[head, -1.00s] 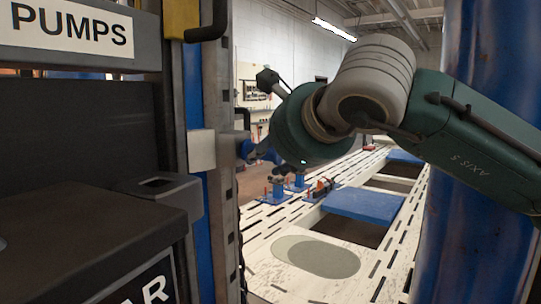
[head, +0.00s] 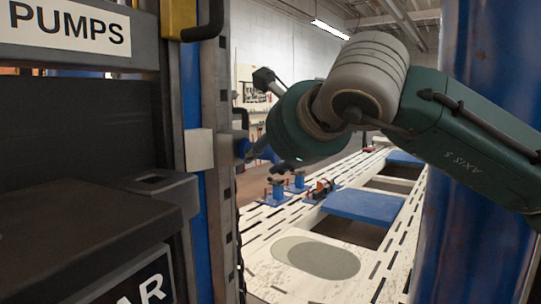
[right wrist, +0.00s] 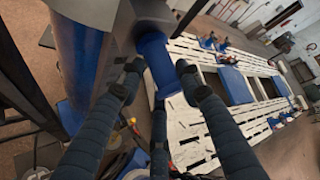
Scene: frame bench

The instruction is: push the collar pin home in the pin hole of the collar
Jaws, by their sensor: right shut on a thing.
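My right gripper (head: 257,152) reaches leftward to the dark upright on the left in the head view. The gripper is shut on this blue piece, which seems to be the collar pin. The grey block may be the collar, but the pin hole is hidden. I cannot tell how deep the pin sits. My left gripper is not in view.
A pale block (head: 199,149) sits on the upright (head: 216,190) beside the gripper. A black cabinet (head: 80,235) fills the left. A thick blue column (head: 470,220) stands at the right, close to my arm. A long slotted white bench (head: 290,225) with blue panels lies beyond.

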